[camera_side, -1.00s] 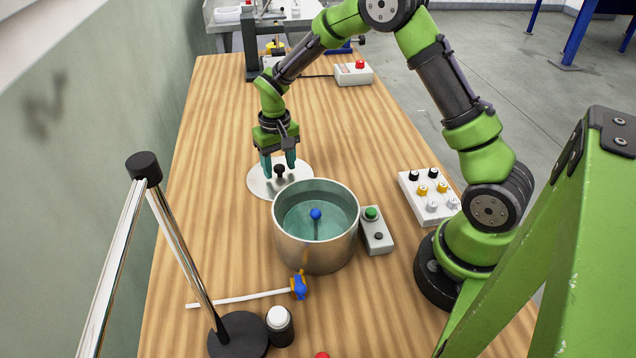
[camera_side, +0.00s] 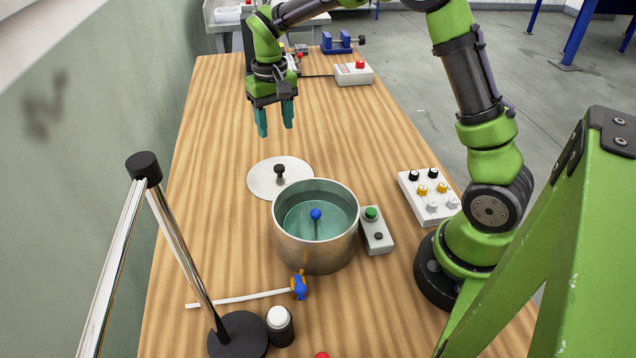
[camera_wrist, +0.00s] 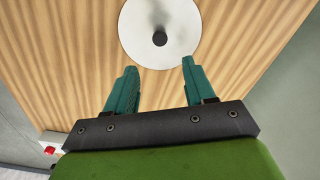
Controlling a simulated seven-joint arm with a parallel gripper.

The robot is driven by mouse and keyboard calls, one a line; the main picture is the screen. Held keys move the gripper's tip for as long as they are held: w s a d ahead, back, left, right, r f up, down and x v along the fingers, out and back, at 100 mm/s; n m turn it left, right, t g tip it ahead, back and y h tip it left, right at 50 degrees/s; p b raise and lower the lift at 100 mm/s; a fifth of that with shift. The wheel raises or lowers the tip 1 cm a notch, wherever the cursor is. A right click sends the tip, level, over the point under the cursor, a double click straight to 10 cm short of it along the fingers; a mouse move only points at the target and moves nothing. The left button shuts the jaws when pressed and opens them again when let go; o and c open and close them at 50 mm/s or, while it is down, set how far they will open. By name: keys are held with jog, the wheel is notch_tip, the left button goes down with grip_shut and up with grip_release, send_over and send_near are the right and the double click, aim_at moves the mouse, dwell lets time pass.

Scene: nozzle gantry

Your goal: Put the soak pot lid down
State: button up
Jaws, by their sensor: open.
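The soak pot lid (camera_side: 262,181), a pale flat disc with a black knob, lies flat on the wooden table just behind and left of the pot. It also shows in the wrist view (camera_wrist: 180,22), beyond the fingertips. The soak pot (camera_side: 318,252) is a steel pot, uncovered, with greenish liquid and a blue ball on a stem inside. My gripper (camera_side: 275,130) is open and empty, above the table and behind the lid, clear of the knob. Its two teal fingers are apart in the wrist view (camera_wrist: 160,66).
A box with a green button (camera_side: 376,232) stands right of the pot, and a panel of knobs (camera_side: 428,197) farther right. A blue valve with a white tube (camera_side: 245,298) lies in front. A chrome stand (camera_side: 183,245) rises at front left.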

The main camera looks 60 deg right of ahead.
jog(key=s+a+r+t+y, duration=0.1)
jog(key=s+a+r+t, duration=0.3)
jog(key=s+r, duration=0.7)
jog(key=s+a+t+y, duration=0.1)
jog(key=s+a+t, duration=0.1)
jog(key=s, duration=0.8)
jog(key=shift+s+n+t, duration=0.3)
jog(key=shift+s+t, duration=0.1)
jog(key=shift+t, duration=0.2)
